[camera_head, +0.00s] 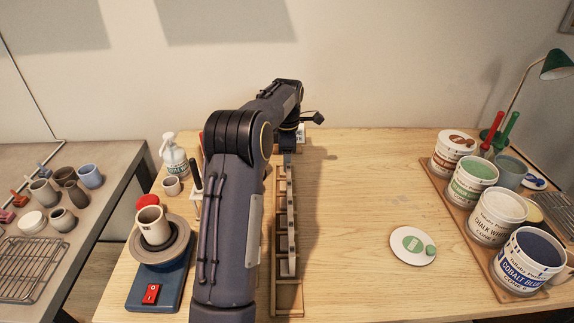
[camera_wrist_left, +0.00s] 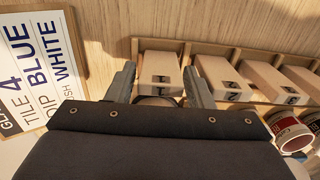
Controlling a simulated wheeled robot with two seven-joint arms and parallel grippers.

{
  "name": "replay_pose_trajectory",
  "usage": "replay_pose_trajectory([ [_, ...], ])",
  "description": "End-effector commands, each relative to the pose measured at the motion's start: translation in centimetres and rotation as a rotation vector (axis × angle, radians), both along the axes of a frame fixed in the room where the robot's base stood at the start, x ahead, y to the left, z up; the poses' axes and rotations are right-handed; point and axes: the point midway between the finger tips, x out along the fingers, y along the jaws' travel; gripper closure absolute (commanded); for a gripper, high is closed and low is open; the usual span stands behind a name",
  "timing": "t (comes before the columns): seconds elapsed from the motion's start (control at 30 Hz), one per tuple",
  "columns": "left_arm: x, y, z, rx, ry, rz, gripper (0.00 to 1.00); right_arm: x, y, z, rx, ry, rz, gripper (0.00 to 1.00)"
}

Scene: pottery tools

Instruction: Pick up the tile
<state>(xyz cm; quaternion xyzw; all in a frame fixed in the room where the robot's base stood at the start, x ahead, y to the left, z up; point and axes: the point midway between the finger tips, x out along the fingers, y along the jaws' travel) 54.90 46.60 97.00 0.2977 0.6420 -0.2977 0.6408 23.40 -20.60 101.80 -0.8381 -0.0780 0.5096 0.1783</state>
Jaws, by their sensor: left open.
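Pale block-like tiles stand in a row in a wooden rack (camera_wrist_left: 200,48); the rack also shows in the head view (camera_head: 288,298), running away from me beside my left arm. In the left wrist view, one tile (camera_wrist_left: 160,68) lies between the two fingers of my left gripper (camera_wrist_left: 160,72), which is open. I cannot tell whether the fingers touch it. A second tile (camera_wrist_left: 222,78) stands to its right, with more beyond. In the head view my left gripper (camera_head: 288,154) is small, at the rack's far end. My right gripper is not in view.
A card reading TILE 4, BLUE, WHITE (camera_wrist_left: 40,60) lies left of the fingers. A pottery wheel with a mug (camera_head: 152,226) stands left of my arm. Glaze tubs (camera_head: 496,217) fill the right side. A round white disc (camera_head: 412,246) lies on otherwise clear table.

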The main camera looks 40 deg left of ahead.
Motion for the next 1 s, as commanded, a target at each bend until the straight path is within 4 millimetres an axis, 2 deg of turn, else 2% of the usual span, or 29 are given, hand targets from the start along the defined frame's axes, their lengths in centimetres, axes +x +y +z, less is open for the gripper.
replay_pose_trajectory([
  [0.13,-0.1,-0.1,-1.8,-0.002,0.001,-0.001,0.53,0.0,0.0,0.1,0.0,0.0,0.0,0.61],
  [0.4,0.0,-0.1,-2.3,-0.001,-0.002,-0.001,0.53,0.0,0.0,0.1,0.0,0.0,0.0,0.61],
  [0.43,0.0,-0.1,-2.3,-0.001,-0.002,-0.001,0.54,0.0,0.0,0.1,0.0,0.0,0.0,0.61],
  [0.7,0.0,-0.1,-2.3,-0.001,-0.002,-0.001,0.87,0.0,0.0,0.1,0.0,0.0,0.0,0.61],
  [0.9,0.0,-0.1,-2.2,0.0,-0.003,-0.001,0.87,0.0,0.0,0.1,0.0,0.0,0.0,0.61],
  [1.0,0.0,-0.1,-1.5,0.0,-0.004,-0.001,0.87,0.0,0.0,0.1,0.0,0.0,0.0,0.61],
])
